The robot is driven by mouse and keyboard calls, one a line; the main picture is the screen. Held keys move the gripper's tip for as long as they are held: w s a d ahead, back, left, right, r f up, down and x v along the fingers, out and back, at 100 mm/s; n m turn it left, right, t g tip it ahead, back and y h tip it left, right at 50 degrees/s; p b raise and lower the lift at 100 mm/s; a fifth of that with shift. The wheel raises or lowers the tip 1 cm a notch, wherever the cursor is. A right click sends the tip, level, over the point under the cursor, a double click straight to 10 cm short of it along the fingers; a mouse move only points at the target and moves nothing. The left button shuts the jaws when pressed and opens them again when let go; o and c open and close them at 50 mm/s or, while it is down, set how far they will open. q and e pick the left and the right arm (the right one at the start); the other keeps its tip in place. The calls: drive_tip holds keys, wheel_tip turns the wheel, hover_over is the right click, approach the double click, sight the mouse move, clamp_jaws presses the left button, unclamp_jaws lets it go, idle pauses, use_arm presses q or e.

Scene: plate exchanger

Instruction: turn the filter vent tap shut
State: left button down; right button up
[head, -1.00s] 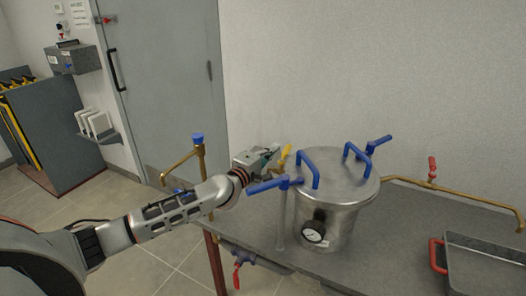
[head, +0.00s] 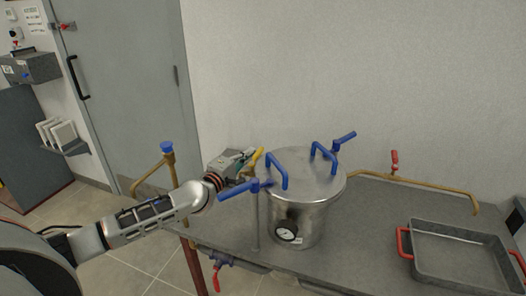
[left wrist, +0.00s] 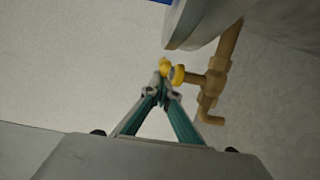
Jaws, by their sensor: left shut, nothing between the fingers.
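The filter is a steel lidded vessel (head: 302,205) on the grey bench. The vent tap's yellow handle (head: 257,157) stands at the vessel's left rim. In the left wrist view the yellow part (left wrist: 178,74) sits at the end of a brass fitting (left wrist: 216,76). My left gripper (head: 248,167) is at the tap, beside the yellow handle. In the left wrist view its fingertips (left wrist: 168,92) are shut together against or just short of the yellow part; contact is unclear. Nothing shows between them. My right gripper is out of view.
A blue lever (head: 240,188) on an upright rod stands close in front of my left gripper. Blue handles (head: 322,150) rise from the lid. A brass pipe with a red tap (head: 394,160) and a grey tray (head: 460,285) are to the right. A blue-topped brass pipe (head: 167,148) stands left.

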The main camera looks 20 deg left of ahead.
use_arm(q)
drive_tip(key=shift+d, duration=0.35)
